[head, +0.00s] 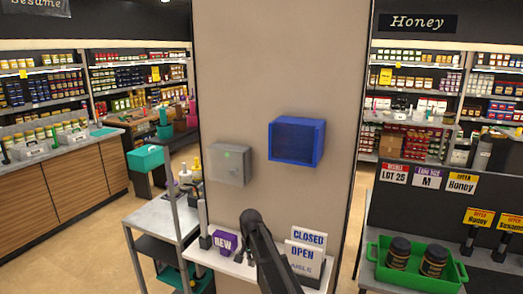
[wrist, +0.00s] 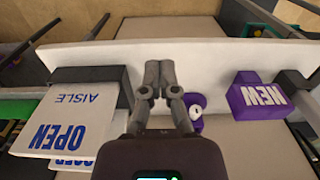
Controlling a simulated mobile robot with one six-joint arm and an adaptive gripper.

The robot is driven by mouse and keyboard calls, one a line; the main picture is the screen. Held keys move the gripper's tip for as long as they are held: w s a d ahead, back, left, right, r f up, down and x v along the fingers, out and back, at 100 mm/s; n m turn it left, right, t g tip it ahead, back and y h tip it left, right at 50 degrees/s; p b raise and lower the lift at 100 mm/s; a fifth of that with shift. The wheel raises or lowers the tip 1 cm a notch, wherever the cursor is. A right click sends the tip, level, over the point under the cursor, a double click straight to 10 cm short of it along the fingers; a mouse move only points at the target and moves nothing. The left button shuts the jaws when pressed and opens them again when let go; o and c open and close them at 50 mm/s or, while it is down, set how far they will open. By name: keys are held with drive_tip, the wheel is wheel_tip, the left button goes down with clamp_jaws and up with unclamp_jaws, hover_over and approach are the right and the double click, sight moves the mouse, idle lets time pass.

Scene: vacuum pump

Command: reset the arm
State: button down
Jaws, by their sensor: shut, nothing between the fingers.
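My gripper (wrist: 158,80) shows in the wrist view with its two fingers together and nothing between them. It is over the white shelf (wrist: 215,60), between the OPEN sign (wrist: 60,128) and the purple NEW block (wrist: 258,95). A small purple and white object (wrist: 194,108) shows just right of the fingers, partly hidden by them; I cannot tell if they touch it. In the head view my dark arm rises from the bottom edge in front of the shelf, and the gripper fingers are not clearly visible there.
A beige pillar (head: 290,60) carries a grey box (head: 229,163) and a blue open box (head: 297,142) above the shelf. A CLOSED sign (head: 309,238) stands at the shelf's right. A green tray (head: 415,278) with dark jars is at right; a grey table (head: 160,218) is at left.

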drive_tip(key=s+d+f+n+b, duration=0.2)
drive_tip(key=s+d+n, duration=0.2)
drive_tip(key=s+d, duration=1.6)
drive_tip(key=s, duration=0.3)
drive_tip(key=shift+d+f, duration=0.2)
drive_tip(key=shift+d, duration=0.2)
